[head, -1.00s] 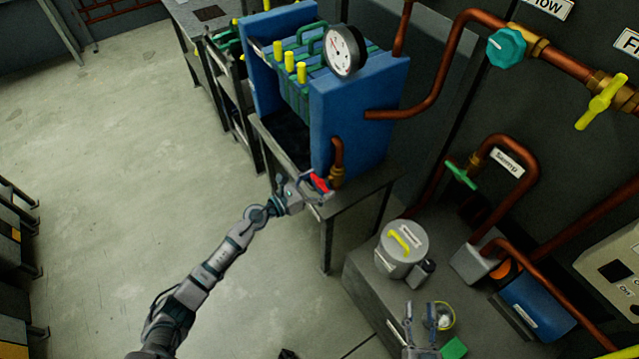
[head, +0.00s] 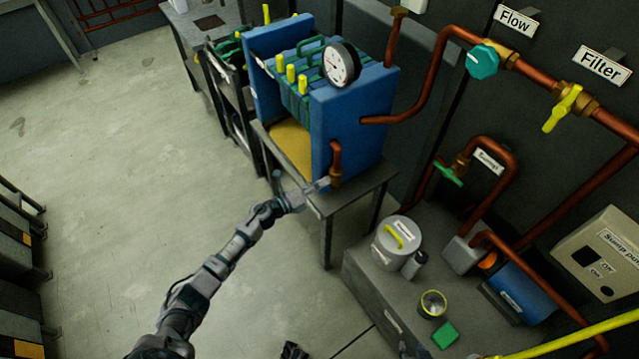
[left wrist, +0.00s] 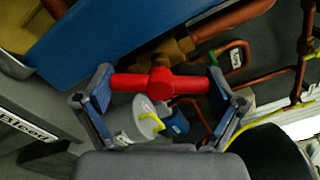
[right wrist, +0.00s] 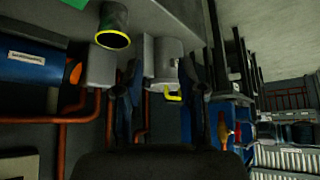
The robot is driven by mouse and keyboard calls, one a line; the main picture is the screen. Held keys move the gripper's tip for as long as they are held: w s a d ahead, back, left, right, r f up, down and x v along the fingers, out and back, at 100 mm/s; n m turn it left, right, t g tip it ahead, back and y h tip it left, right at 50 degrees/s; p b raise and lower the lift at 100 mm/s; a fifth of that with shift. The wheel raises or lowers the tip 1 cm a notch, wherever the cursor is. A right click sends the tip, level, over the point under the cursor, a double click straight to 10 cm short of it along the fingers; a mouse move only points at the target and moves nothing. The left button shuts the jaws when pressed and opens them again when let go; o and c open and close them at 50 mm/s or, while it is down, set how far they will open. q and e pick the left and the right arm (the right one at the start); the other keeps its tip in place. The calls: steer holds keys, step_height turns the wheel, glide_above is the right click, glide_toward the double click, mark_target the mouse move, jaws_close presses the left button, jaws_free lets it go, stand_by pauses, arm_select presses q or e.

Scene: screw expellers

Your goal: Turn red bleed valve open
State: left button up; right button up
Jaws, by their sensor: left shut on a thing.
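The red bleed valve handle (left wrist: 160,83) lies crosswise between the two fingers of my left gripper (left wrist: 160,90) in the left wrist view, with a finger at each end. Its brass body (left wrist: 165,52) sits behind it on a copper pipe. In the head view my left gripper (head: 318,186) is at the foot of the copper pipe on the blue filter press (head: 345,125), and the red handle is hidden there. My right gripper (right wrist: 163,100) is open and empty in the right wrist view.
A yellow surface (head: 291,148) shows beneath the press plates. A grey canister (head: 391,247), a yellow-rimmed cup (head: 433,303) and a green block (head: 445,335) stand on the grey bench at lower right. The floor (head: 130,150) at left is clear.

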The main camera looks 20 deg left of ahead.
arm_select(q)
steer(key=n, duration=0.1)
steer(key=n+p, duration=0.1)
steer(key=n, duration=0.1)
steer(key=n+p, duration=0.1)
steer(key=shift+w+a+r, duration=0.15)
steer(key=shift+a+r, duration=0.1)
steer(key=shift+n, duration=0.7)
steer(key=shift+f+n+p, duration=0.2)
steer(key=shift+n+p, duration=0.25)
steer(key=shift+n, duration=0.15)
arm_select(e)
steer(key=s+d+f+g+h, duration=0.1)
steer(key=s+d+f+g, duration=0.1)
steer(key=s+f+g, duration=0.2)
steer(key=shift+s+d+g, duration=0.25)
steer(key=shift+s+g, duration=0.05)
steer(key=shift+s, duration=1.4)
steer(key=shift+f, duration=0.1)
arm_select(q)
steer(key=o, duration=0.8)
steer(key=shift+f, duration=0.2)
arm_select(e)
steer(key=shift+w, duration=0.1)
steer(key=shift+a, duration=0.1)
